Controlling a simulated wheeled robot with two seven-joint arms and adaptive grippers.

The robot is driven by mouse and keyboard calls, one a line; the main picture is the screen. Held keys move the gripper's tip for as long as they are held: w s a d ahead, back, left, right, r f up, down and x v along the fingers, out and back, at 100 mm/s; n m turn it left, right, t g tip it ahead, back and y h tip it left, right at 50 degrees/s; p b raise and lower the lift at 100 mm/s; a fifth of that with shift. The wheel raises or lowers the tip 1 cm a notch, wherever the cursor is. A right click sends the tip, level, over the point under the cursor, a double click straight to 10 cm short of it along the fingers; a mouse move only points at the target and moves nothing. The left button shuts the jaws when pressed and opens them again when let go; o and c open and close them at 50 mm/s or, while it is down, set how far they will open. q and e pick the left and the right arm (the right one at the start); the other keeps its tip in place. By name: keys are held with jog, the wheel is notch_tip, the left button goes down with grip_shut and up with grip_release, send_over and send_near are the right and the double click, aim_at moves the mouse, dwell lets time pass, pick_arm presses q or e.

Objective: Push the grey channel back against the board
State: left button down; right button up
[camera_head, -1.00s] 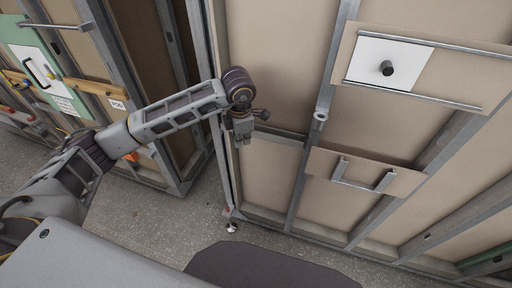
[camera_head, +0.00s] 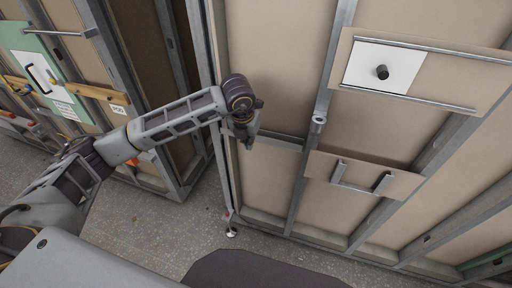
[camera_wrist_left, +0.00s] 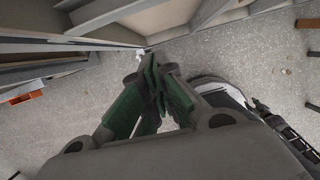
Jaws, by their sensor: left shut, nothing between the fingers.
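An upright grey channel (camera_head: 221,150) runs down the left edge of the tan board (camera_head: 265,70). I cannot tell for certain whether this is the task's channel, or whether there is a gap behind it. My left gripper (camera_head: 249,144) hangs in front of the board's lower left part, just right of this channel, fingers pointing down. It is shut and empty. In the left wrist view its green fingers (camera_wrist_left: 155,66) are together, with floor beyond. Contact with the channel or board cannot be seen.
A small lower board (camera_head: 402,186) carries a U-shaped grey bracket (camera_head: 358,187). Above it, a white plate with a black knob (camera_head: 382,72) sits between two rails. Another framed pod with a green panel (camera_head: 28,42) stands left. Speckled floor (camera_head: 170,235) is clear in front.

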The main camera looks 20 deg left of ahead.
dwell(0.4)
pick_arm(q)
jog(key=w+f+p, duration=0.3)
jog(key=w+f, duration=0.4)
jog(key=f, duration=0.2)
jog(key=shift+d+f, duration=0.15)
jog(key=shift+f, duration=0.15)
dwell(0.5)
dwell(0.4)
jog(key=w+b, duration=0.2)
jog(key=shift+w, duration=0.3)
dwell(0.7)
